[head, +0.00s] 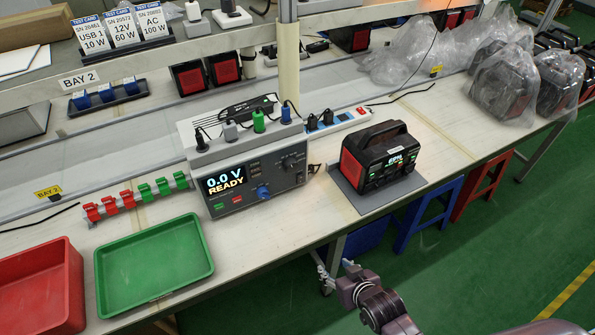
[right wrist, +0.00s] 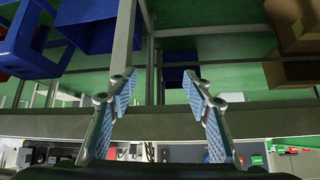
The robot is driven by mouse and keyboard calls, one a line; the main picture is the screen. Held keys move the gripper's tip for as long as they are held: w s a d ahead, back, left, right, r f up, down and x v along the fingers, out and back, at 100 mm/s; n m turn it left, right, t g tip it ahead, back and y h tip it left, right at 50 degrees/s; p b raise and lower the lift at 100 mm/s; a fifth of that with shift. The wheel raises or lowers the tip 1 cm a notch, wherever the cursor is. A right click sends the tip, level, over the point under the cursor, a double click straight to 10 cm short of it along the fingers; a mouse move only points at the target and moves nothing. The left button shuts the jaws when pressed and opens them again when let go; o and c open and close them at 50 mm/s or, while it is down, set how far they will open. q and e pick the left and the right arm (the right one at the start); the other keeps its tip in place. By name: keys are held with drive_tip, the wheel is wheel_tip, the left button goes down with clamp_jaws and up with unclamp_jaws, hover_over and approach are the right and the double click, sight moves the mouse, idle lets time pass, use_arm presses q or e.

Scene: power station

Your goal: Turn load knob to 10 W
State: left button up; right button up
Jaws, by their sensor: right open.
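The load tester (head: 245,172) is a grey box on the bench, and its display (head: 225,180) reads "0.0 V READY". Its front has a blue knob (head: 263,192) and a black dial (head: 290,161); their labels and pointer settings are too small to read. My right gripper (head: 334,273) is in front of the bench's front edge, below and to the right of the tester, touching nothing. In the right wrist view its two fingers (right wrist: 160,88) are spread, with nothing between them. My left gripper is not in view.
A black and red power station (head: 382,153) stands on a grey plate right of the tester. A green tray (head: 150,262) and red bin (head: 40,285) are at left. Test cards (head: 122,27), one reading "USB 1 10 W", stand on the shelf. Plugs and cables top the tester.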

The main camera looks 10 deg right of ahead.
sight(293, 168)
drive_tip(key=w+a+r+t, duration=0.1)
drive_tip(key=w+r, duration=0.2)
drive_tip(key=r, duration=0.1)
drive_tip(key=w+a+r+t+y, duration=0.1)
drive_tip(key=w+r+t, duration=0.1)
drive_tip(key=r, duration=0.3)
drive_tip(key=w+a+r+t+y, duration=0.1)
drive_tip(key=w+r, duration=0.2)
drive_tip(key=r, duration=0.1)
drive_tip(key=shift+w+a+r+t, duration=0.2)
drive_tip(key=shift+w+a+t, duration=0.05)
drive_tip(key=shift+w+t, duration=0.15)
drive_tip(key=shift+w+a+r+t+y+p, duration=0.25)
drive_tip(key=shift+w+a+r+t+y, duration=0.4)
drive_tip(key=shift+w+r, duration=0.8)
drive_tip(key=shift+w+a+r+t+y+p, duration=0.35)
drive_tip(key=shift+w+a+r, duration=0.45)
drive_tip(key=shift+w, duration=1.3)
drive_tip(key=shift+w+a+r+t+y+p, duration=0.15)
drive_tip(key=shift+w+a+r+t+y, duration=0.45)
drive_tip(key=shift+w+r, duration=0.85)
drive_tip(key=shift+w+f, duration=0.35)
drive_tip(key=shift+c, duration=0.6)
drive_tip(key=c, duration=1)
